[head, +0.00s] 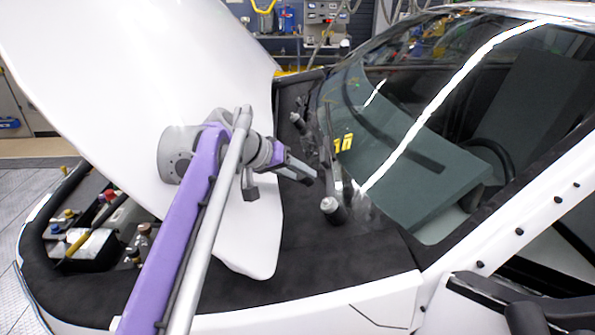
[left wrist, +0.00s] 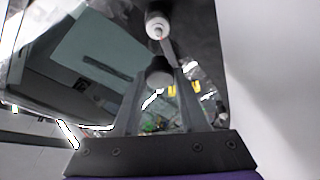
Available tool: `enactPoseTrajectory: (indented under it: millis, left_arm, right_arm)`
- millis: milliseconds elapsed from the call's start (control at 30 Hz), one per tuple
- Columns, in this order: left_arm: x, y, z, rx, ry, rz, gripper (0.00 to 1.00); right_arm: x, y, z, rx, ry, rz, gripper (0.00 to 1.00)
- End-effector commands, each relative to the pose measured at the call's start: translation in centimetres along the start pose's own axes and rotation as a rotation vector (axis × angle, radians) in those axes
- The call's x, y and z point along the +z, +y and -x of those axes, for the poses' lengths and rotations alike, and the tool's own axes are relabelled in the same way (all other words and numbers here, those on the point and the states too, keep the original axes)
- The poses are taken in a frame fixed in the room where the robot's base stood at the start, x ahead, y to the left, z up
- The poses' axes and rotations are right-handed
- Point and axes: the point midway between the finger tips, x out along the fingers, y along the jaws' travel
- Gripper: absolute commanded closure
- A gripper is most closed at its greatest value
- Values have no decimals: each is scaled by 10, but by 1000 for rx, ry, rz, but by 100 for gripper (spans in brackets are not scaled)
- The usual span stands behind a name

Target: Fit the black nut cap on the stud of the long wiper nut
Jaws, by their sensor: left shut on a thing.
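My left gripper (head: 312,179) reaches in from the left above the black cowl, near the base of the windscreen. In the left wrist view its two fingers (left wrist: 161,82) are shut on a dark, rounded piece, which looks like the black nut cap (left wrist: 159,70). The cap is hard to make out in the head view. The long wiper's pivot (head: 333,211) stands just below and right of the fingertips, apart from them. In the left wrist view a pale round end with a small reddish tip, apparently the nut and stud (left wrist: 157,27), lies beyond the cap, with a visible gap. My right gripper is not in view.
A second wiper pivot (head: 297,119) stands farther back on the cowl (head: 330,262). The raised white bonnet (head: 130,80) is close to my left arm. The windscreen (head: 420,150) slopes up on the right. An engine bay opening (head: 88,236) is at the left.

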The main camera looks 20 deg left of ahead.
Motion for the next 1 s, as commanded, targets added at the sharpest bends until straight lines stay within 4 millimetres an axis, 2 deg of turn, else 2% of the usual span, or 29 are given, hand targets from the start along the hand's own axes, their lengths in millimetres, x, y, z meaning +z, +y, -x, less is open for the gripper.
enactPoseTrajectory:
  millis: [500, 1000]
  left_arm:
    - [20, -1, -45, 0, -1, 0, 100]
    - [21, -1, -50, -1, 0, 1, 100]
  right_arm:
    - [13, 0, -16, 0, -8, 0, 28]
    - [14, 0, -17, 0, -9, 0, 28]
